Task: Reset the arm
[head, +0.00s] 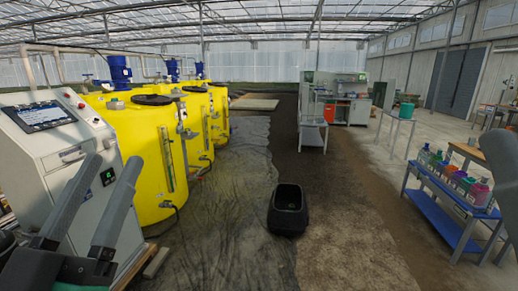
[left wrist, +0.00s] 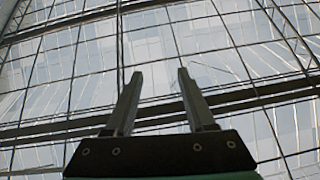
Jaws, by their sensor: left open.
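My left gripper (head: 115,160) is at the lower left of the head view, with its two grey fingers pointing up and spread apart. It is in front of the control cabinet and the yellow tanks and holds nothing. In the left wrist view the same gripper (left wrist: 160,74) is open and empty, with only the greenhouse roof frame and panes behind it. At the right edge of the head view a dark grey part of my right arm shows, cut off by the frame. Whether the right gripper is open or shut does not show.
A control cabinet (head: 62,150) with a screen stands at left, beside several yellow tanks (head: 150,150). A black bin (head: 287,212) stands on the floor in the middle. A blue bench (head: 440,205) with several bottles is at right. The floor around the bin is clear.

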